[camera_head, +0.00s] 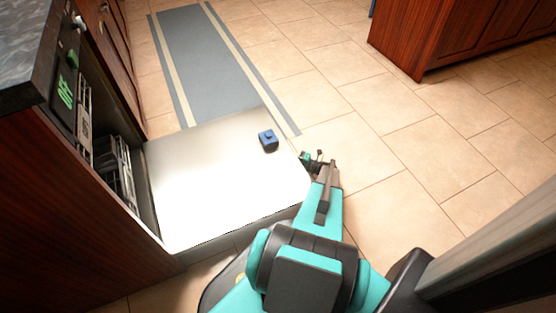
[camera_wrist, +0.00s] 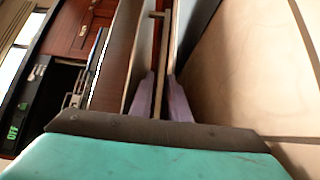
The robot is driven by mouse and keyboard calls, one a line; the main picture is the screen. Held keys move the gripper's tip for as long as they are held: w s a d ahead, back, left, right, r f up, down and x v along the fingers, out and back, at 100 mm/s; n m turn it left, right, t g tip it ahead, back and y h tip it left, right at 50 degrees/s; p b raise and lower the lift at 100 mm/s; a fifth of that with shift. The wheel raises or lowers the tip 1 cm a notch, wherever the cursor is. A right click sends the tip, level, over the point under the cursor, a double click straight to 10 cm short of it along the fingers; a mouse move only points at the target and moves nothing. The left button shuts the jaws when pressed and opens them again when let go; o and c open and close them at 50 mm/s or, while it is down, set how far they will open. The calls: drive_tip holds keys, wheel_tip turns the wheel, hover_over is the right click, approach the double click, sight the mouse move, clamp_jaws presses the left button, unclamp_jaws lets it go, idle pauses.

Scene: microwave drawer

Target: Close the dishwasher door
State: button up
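The dishwasher door (camera_head: 215,185) is folded down flat, its pale inner face up, reaching out from the cabinet on the left. A small blue block (camera_head: 268,140) lies on it near the far outer corner. The open dishwasher (camera_head: 115,170) shows dark rack parts inside. My gripper (camera_head: 318,160) is just beyond the door's right, outer edge, low over the floor. I cannot tell whether it touches the door. In the wrist view, pale purple finger parts (camera_wrist: 162,95) run away from the camera, close to a long panel edge. Whether the fingers are spread is unclear, and I see nothing held.
A grey-blue striped mat (camera_head: 205,60) lies on the tiled floor behind the door. Wooden cabinets (camera_head: 460,35) stand at the back right. A control panel with green lettering (camera_head: 66,92) is above the dishwasher opening. Tiled floor (camera_head: 400,130) is clear to the right.

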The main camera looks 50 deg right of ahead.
clamp_jaws()
idle(1.4)
